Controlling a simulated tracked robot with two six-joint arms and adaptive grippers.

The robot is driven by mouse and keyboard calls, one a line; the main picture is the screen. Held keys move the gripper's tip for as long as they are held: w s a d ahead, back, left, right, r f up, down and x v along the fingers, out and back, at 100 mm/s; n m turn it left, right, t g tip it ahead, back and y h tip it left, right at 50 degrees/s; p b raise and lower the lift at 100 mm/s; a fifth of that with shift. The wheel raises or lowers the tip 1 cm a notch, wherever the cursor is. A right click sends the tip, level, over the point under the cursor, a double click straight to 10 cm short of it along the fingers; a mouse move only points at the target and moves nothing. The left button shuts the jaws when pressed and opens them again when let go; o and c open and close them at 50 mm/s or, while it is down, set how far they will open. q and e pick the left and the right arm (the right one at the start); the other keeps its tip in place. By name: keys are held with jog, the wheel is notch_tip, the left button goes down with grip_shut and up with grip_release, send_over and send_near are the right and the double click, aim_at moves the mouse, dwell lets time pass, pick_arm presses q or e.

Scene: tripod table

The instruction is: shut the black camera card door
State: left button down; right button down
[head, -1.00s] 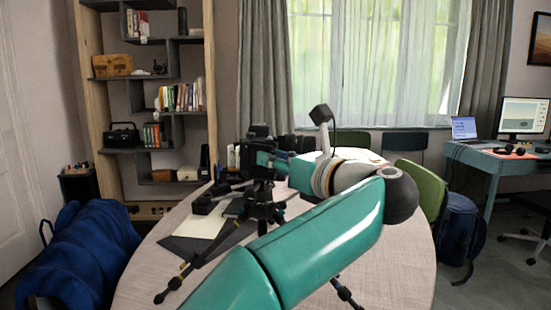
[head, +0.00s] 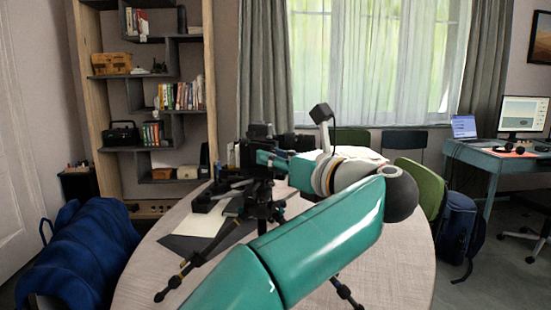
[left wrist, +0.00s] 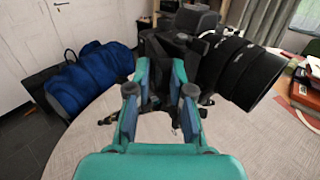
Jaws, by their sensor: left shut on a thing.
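The black camera (head: 260,131) stands on a black tripod (head: 263,208) on the table, its lens (head: 297,143) pointing right. In the left wrist view the camera (left wrist: 160,45) and its large lens (left wrist: 240,72) fill the upper middle. My left gripper (head: 262,159) reaches the camera from the right, below the lens. In the left wrist view its fingers (left wrist: 160,76) are closed on a dark part of the camera. I cannot make out the card door; it is dark against dark, and the fingers partly cover that area. My right gripper is not in view.
The pale round table (head: 390,260) holds a dark mat with a white sheet (head: 200,225) left of the tripod. A green chair (head: 422,185) stands at the right.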

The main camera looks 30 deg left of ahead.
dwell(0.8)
pick_arm(q)
jog(key=c, duration=1.3)
grip_release()
jog(key=shift+v, duration=3.95)
jog(key=shift+f, duration=0.15)
